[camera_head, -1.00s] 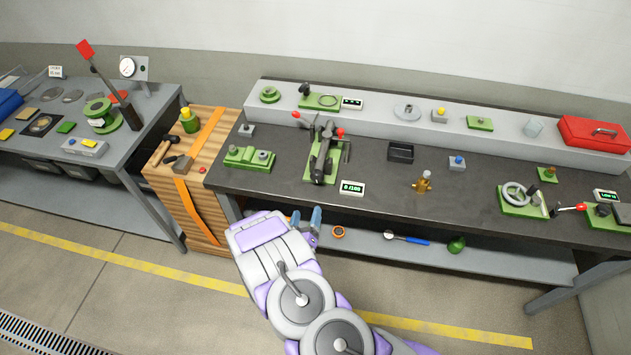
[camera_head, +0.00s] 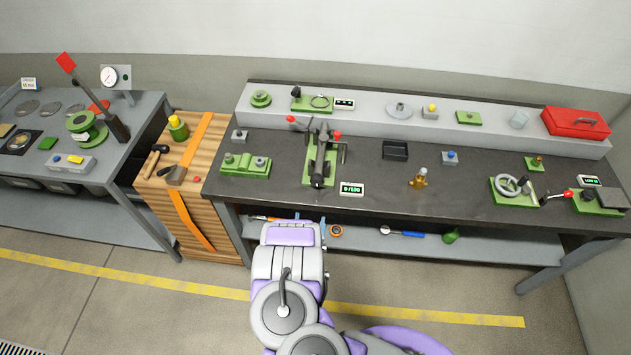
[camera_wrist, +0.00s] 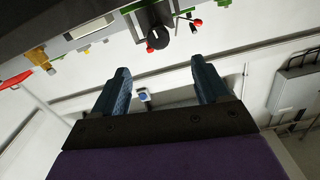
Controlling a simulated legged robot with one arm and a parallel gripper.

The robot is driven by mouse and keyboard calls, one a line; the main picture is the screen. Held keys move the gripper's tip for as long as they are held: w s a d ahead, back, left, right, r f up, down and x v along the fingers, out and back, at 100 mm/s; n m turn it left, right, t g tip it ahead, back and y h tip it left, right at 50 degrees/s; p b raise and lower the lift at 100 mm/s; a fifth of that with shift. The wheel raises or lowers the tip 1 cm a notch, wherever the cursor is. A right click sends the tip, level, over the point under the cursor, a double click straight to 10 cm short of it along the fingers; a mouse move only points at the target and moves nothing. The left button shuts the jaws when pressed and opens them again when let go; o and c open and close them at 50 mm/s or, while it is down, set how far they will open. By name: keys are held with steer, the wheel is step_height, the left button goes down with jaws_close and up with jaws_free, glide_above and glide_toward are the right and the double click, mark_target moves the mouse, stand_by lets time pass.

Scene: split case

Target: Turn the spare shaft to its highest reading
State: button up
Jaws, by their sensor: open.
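A green fixture (camera_head: 313,180) on the dark bench carries a dark shaft with red-knobbed levers, and a small lit display (camera_head: 351,188) stands beside it. A second, smaller green unit (camera_head: 308,104) with a ring and its own display (camera_head: 344,104) sits on the raised shelf behind. I cannot tell which is the spare shaft. My gripper is in front of the bench, apart from both units. In the wrist view my gripper (camera_wrist: 163,85) has two blue fingers spread with nothing between them. A black round shaft end (camera_wrist: 158,38) shows upside down beyond the fingers.
A brass piece (camera_head: 418,180), a black tray (camera_head: 395,151) and a handwheel unit (camera_head: 512,187) stand on the bench. A red toolbox (camera_head: 576,122) is on the shelf. A wooden cabinet (camera_head: 205,190) stands left. The floor in front is clear.

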steer(key=w, duration=0.2)
steer(key=b, duration=0.5)
glide_toward(316, 184)
steer(key=f, duration=0.1)
steer(key=shift+w+d+r+b, duration=0.15)
steer(key=shift+w+b, duration=0.65)
steer(key=shift+w, duration=1.05)
steer(key=shift+w+d+r+b, duration=0.1)
steer(key=shift+w+r+b, duration=0.15)
steer(key=shift+w+b, duration=1.05)
steer(key=shift+w+r+b, duration=0.2)
steer(key=shift+w+b, duration=0.05)
steer(key=shift+w, duration=2.15)
